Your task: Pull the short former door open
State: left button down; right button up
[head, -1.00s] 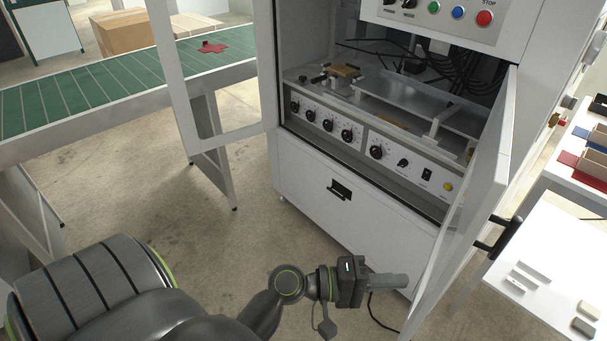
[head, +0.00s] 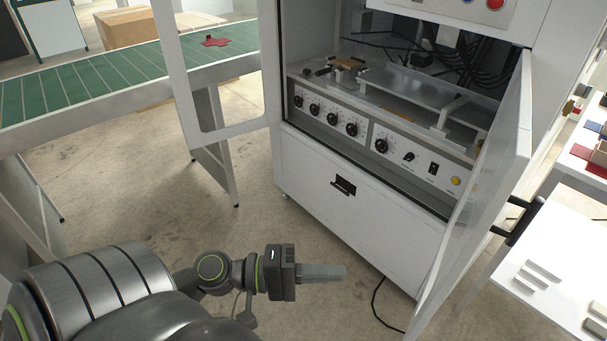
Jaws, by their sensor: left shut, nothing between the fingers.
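The box former (head: 310,165) stands in the middle with its inside showing. The door on its right side (head: 485,190) stands swung out, with a black handle (head: 517,218) on its outer face. The door on its left side (head: 178,75), with a large window, also stands open. I cannot tell which of them is the short door. My left gripper (head: 343,273) is shut and empty, low in front of the cabinet and left of the right-hand door, touching neither. My right gripper is not in view.
A green conveyor (head: 90,85) with a red flat blank (head: 215,41) runs at the left. A white table (head: 548,262) with small blocks stands at the right, close behind the open door. A black cable (head: 376,305) lies on the floor.

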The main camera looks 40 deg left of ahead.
pick_arm(q)
jog(key=shift+b+v, duration=0.4)
jog(key=shift+v, duration=1.6)
